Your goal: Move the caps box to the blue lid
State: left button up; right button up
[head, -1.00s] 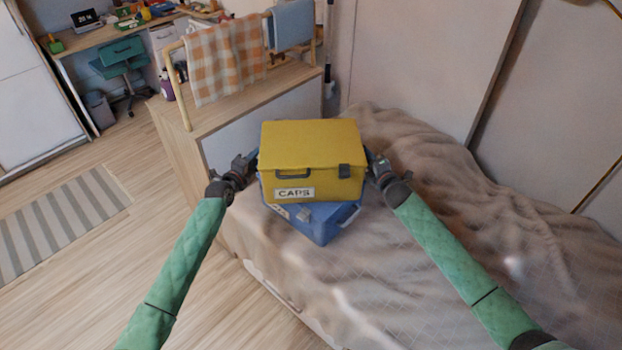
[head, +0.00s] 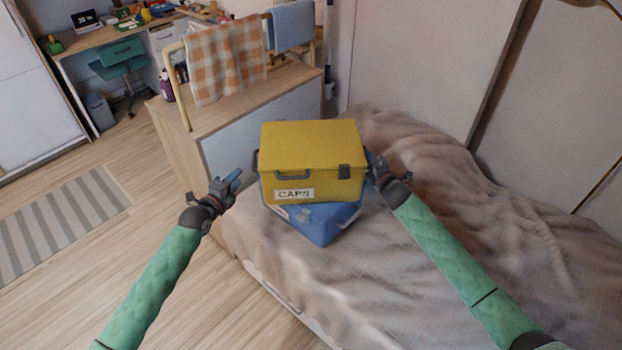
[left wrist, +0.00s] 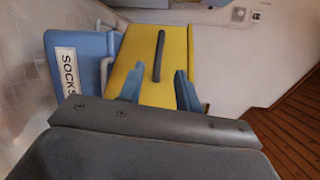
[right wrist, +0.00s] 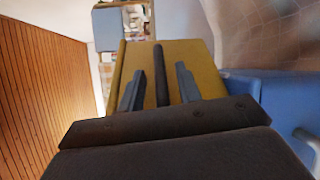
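The yellow caps box (head: 310,158), with a CAPS label on its front, rests on the lid of a blue box (head: 325,222) on the bed. The yellow box is turned slightly relative to the blue one. The blue box reads SOCKS in the left wrist view (left wrist: 78,45). My left gripper (head: 234,182) is open and empty, apart from the box's left handle (left wrist: 158,55). My right gripper (head: 373,160) is at the box's right side. In the right wrist view its fingers (right wrist: 160,90) stand apart on either side of the dark right handle (right wrist: 161,72).
The bed (head: 430,240) has a rumpled beige blanket with free room to the right. A wooden cabinet (head: 235,120) with towels on a rail stands behind at the left. The floor at left is clear, with a striped rug (head: 62,222).

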jog(key=shift+s, duration=0.15)
pick_arm(q)
jog(key=shift+s+a, duration=0.2)
jog(key=shift+s, duration=0.15)
pick_arm(e)
jog(key=f+v, duration=0.1)
jog(key=v, duration=1)
jog(key=shift+s+r, duration=0.35)
jog(key=shift+r, duration=0.1)
jog(key=shift+d, duration=0.1)
